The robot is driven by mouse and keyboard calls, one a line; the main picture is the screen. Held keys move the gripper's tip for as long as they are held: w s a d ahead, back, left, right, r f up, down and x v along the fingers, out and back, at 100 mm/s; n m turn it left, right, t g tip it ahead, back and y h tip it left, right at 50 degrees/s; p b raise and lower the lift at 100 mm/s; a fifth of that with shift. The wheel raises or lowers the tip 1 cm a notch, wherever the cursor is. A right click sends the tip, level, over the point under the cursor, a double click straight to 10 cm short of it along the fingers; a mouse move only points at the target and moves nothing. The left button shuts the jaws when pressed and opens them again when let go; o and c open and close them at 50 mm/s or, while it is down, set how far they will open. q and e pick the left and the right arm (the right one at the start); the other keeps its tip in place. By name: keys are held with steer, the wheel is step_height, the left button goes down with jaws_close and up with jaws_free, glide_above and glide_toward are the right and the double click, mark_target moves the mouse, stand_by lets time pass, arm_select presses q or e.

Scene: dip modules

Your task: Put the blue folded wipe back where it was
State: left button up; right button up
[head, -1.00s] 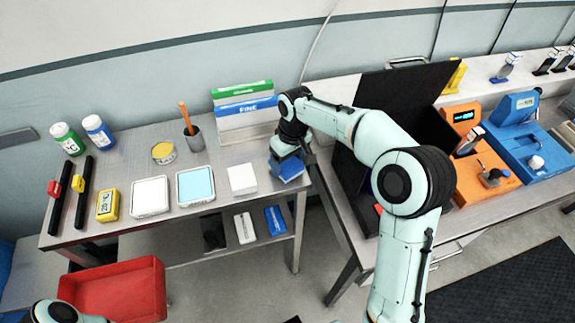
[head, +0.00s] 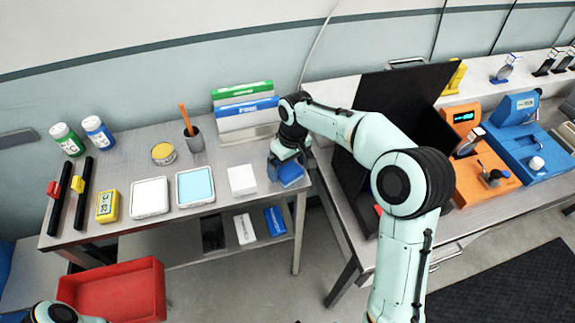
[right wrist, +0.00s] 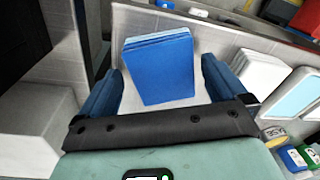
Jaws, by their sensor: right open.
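The blue folded wipe (head: 290,174) lies at the right end of the left steel table, beside the white folded stack. In the right wrist view the wipe (right wrist: 160,68) is a layered blue block on the light table surface. My right gripper (head: 285,165) is open over it. In the right wrist view the fingers of my right gripper (right wrist: 160,92) stand apart on both sides of the wipe, with gaps visible. Part of my left arm shows at the lower left of the head view, but its gripper is out of frame.
The white stack (head: 242,179) is just left of the wipe, with a blue-topped tray (head: 196,186) beyond it. Green and blue boxes (head: 243,88) stand behind. A black panel (head: 400,95) rises close on the right. A red bin (head: 115,292) is below.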

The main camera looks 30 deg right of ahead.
mark_target(292, 168)
arm_select(q)
steer(key=shift+w+r+p, duration=0.8)
steer(key=shift+r, duration=0.3)
arm_select(e)
step_height(292, 168, up, 12)
steer(key=shift+s+d+f, duration=0.25)
steer(key=shift+s+d, duration=0.05)
steer(key=shift+d, duration=0.1)
arm_select(q)
steer(key=shift+s, duration=0.15)
